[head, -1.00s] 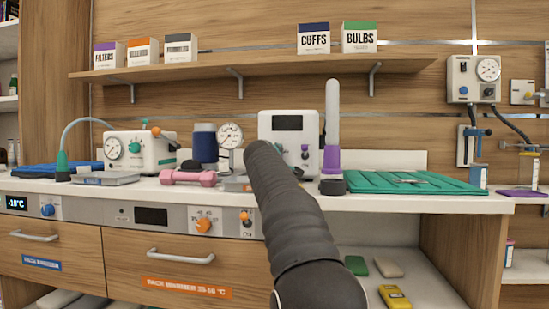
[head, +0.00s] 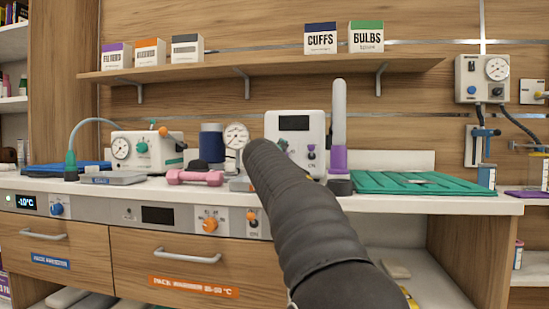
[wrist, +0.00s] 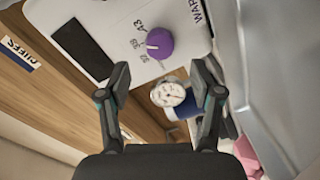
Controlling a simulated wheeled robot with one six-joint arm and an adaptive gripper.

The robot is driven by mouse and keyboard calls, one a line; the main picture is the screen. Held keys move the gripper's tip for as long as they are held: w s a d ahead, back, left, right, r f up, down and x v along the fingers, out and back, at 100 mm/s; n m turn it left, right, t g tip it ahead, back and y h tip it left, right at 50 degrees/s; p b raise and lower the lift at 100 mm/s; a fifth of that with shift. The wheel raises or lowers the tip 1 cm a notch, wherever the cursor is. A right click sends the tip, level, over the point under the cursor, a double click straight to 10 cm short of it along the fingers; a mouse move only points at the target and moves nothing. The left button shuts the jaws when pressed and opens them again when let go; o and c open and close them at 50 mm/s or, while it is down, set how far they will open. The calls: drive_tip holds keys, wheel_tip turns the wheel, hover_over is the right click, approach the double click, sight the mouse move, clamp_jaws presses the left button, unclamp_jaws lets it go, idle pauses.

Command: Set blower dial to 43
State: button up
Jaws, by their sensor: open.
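The blower appears to be the white box unit (head: 294,123) with a dark display, standing on the counter behind my arm. Its purple dial (wrist: 160,43) shows in the wrist view, with a white pointer mark on its left side and printed numbers beside it. One number looks like 43, next to others hard to read. In the head view the small purple dial (head: 312,148) is on the unit's lower front. My gripper (wrist: 160,72) is open and empty, its fingertips either side of and below the dial in the wrist picture, apart from it. The head view hides my gripper behind my arm.
A round gauge (head: 236,136), a blue cylinder (head: 211,143) and pink dumbbell (head: 195,177) stand left of the unit. A white tube with purple base (head: 339,158) stands close on its right, beside a green mat (head: 420,182). A shelf (head: 260,74) runs above.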

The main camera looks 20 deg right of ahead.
drive_tip(key=shift+v, duration=3)
